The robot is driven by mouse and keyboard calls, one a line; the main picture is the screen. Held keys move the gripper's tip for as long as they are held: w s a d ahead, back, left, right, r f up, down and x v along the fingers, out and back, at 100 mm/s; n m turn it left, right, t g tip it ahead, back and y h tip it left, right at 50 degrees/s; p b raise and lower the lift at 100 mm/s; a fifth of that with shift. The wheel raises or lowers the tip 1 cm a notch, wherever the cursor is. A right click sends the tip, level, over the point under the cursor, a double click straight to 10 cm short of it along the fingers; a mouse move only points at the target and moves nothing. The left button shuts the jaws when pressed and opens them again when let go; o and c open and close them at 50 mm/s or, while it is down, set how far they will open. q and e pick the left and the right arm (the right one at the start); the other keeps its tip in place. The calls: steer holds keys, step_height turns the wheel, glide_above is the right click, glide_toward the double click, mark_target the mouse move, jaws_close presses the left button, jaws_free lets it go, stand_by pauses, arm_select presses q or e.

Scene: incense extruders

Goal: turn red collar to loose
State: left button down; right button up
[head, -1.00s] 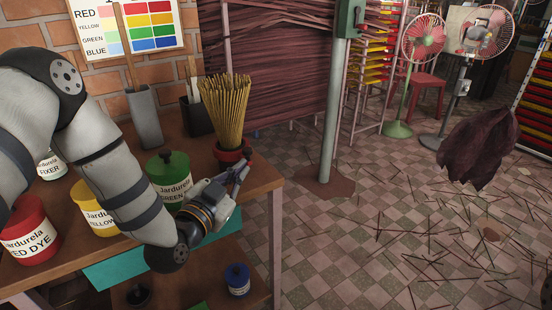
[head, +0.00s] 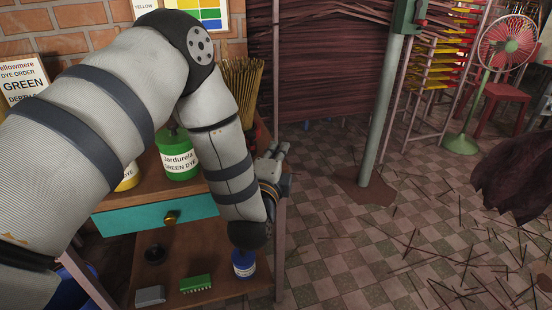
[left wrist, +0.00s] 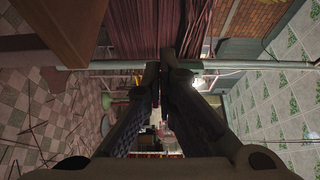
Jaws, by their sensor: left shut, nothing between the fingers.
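No red collar shows clearly in either view. My left gripper (head: 280,155) is over the right end of the wooden bench (head: 215,190) in the head view, partly hidden by its own wrist. In the left wrist view its two fingers (left wrist: 160,75) come together at the tips, shut with nothing held. A bundle of incense sticks (head: 240,85) stands behind my left arm, and its holder is mostly hidden. My right gripper is in neither view.
A green dye pot (head: 180,160) stands on the bench above a teal drawer (head: 140,219). A blue pot (head: 244,264) is on the lower shelf. A grey-green post (head: 382,110) rises at right. Beyond it are a pink fan (head: 508,43) and loose sticks on the tiled floor.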

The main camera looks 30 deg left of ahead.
mark_target(250, 138)
arm_select(q)
steer(key=a, duration=0.1)
steer(key=w+a, duration=0.1)
steer(key=a, duration=0.1)
steer(key=w+a, duration=0.1)
steer(key=shift+a, duration=0.3)
stand_by(0.3)
